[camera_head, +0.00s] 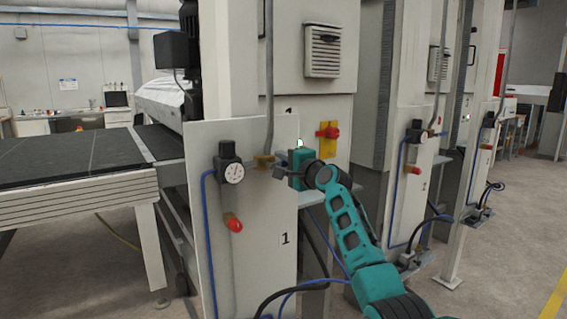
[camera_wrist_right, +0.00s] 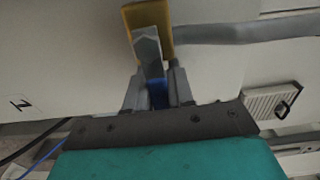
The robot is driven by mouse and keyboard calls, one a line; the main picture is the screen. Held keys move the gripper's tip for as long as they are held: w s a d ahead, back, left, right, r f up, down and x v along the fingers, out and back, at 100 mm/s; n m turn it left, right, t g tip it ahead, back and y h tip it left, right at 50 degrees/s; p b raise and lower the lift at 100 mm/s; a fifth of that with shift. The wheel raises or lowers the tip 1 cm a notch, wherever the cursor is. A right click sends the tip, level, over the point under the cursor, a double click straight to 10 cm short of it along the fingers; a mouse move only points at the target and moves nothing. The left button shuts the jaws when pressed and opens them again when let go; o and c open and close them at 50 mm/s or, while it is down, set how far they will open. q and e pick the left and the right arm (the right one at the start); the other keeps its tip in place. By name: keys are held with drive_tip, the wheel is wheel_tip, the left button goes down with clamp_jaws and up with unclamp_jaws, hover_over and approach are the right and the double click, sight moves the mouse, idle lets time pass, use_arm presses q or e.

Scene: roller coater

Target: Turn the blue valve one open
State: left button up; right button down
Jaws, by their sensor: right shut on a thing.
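The valve on panel 1 shows in the head view as a brass body (camera_head: 263,161) at the foot of a grey vertical pipe. In the right wrist view its brass body (camera_wrist_right: 148,16) is at the top, with a grey metal lever (camera_wrist_right: 148,48) running from it to a blue handle (camera_wrist_right: 157,95). My right gripper (camera_wrist_right: 157,82) is shut on this handle, one finger on each side. In the head view my right gripper (camera_head: 281,172) is just right of the brass body and partly hides the handle. My left gripper is out of view.
Panel 1 (camera_head: 250,285) also carries a gauge (camera_head: 233,173) and a red knob (camera_head: 235,225). A red switch on a yellow plate (camera_head: 328,132) is behind my right wrist. Similar panels stand to the right. A dark conveyor table (camera_head: 70,155) is at left.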

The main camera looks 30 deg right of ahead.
drive_tip(key=c, duration=1.1)
unclamp_jaws()
drive_tip(key=shift+o, duration=0.2)
drive_tip(key=s+d, duration=0.1)
drive_tip(key=s, duration=1.2)
drive_tip(key=shift+w, duration=0.1)
